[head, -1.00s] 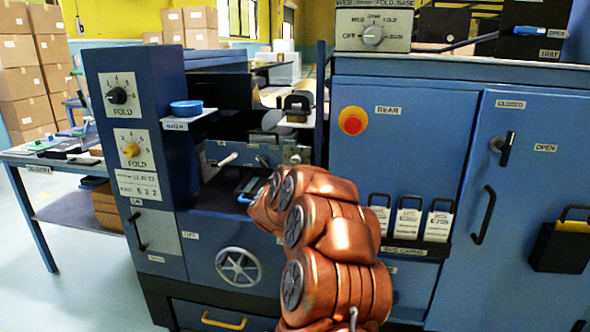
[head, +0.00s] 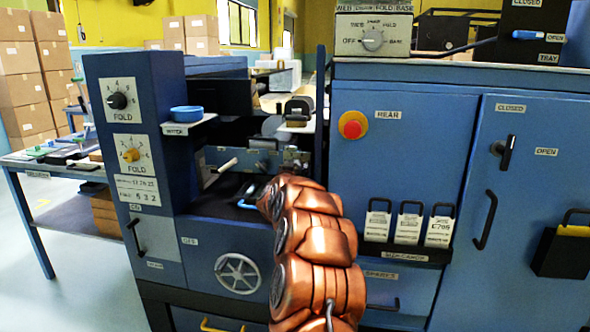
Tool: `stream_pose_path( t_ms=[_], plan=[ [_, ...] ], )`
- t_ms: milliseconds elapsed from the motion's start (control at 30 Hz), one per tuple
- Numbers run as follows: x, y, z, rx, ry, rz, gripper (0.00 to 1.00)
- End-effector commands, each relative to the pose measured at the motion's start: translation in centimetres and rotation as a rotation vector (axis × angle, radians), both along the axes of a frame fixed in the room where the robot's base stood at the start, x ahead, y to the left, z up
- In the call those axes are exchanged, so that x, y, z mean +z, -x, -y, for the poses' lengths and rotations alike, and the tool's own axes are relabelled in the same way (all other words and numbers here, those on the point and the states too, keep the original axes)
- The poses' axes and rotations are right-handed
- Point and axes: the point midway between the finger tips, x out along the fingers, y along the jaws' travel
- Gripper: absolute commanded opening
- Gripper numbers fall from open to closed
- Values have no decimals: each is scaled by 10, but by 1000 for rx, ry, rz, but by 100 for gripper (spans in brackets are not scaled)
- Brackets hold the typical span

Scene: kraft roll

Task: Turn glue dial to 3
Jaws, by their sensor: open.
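Two round dials sit one above the other on the blue column at left. The upper dial (head: 118,101) has a black knob on a white numbered plate. My gripper cannot be made out beyond the arm.
A handwheel (head: 238,272) is below the bay. A red button (head: 352,125) and a selector dial (head: 373,40) are at right. A side table (head: 70,212) stands at far left.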

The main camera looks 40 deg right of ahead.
Motion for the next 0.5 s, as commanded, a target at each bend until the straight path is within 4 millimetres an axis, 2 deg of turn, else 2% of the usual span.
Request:
stream_pose_path(
  t_ms=[267,500],
  plan=[
    [0,-1,0,1,0,-1,61],
    [-1,-1,0,1,0,-1,37]
  ],
)
